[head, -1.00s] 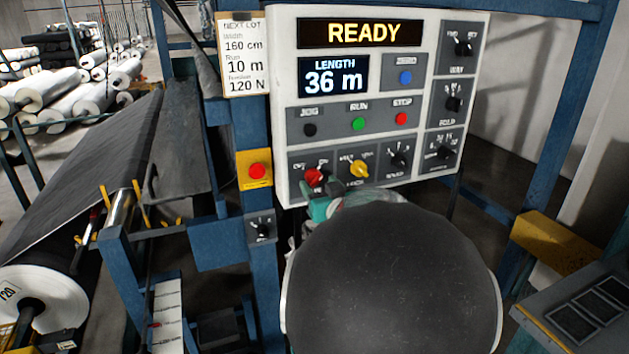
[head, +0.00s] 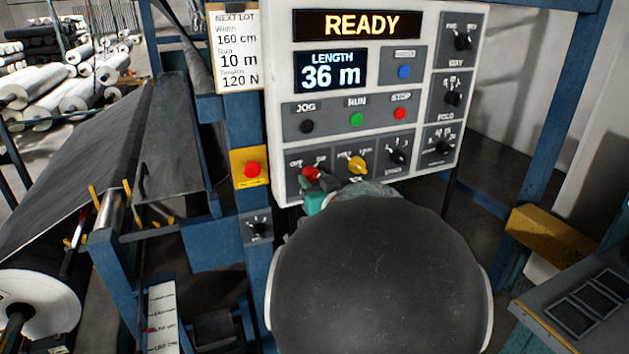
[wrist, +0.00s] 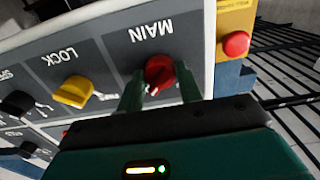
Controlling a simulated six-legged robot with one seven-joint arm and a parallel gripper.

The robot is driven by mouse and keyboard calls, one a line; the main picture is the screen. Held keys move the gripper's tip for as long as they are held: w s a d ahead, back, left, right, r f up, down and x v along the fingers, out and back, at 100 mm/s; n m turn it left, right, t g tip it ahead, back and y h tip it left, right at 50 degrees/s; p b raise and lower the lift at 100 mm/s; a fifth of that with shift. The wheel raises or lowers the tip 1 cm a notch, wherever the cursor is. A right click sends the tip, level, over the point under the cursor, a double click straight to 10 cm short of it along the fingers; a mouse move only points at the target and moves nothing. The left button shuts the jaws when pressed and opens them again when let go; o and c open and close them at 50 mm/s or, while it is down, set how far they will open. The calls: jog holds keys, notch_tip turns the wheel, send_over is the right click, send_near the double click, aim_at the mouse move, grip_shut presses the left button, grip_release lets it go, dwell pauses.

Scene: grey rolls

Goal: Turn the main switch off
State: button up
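The main switch is a red rotary knob (head: 310,173) at the lower left of the white control panel (head: 452,20). It has OFF and ON marks above it. In the wrist view the red knob (wrist: 160,72) sits under the upside-down word MAIN. My gripper (wrist: 159,84) has its two dark green fingers on either side of the knob, with narrow gaps showing, so it looks open around it. In the head view my teal gripper (head: 316,200) is just below the knob, and its fingers are mostly hidden by my arm.
A yellow lock knob (head: 357,165) is right of the main switch. A red button on a yellow plate (head: 252,169) is to the left. The display (head: 360,24) reads READY. A blue frame post (head: 255,255) stands close left of my arm.

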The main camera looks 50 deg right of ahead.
jog(key=c, duration=0.4)
jog(key=shift+n, duration=0.3)
jog(key=n, duration=1.2)
jog(key=shift+r+n, duration=0.1)
jog(key=shift+n, duration=0.2)
jog(key=n, duration=0.4)
jog(key=shift+d+r+n, duration=0.1)
jog(key=shift+n, duration=0.3)
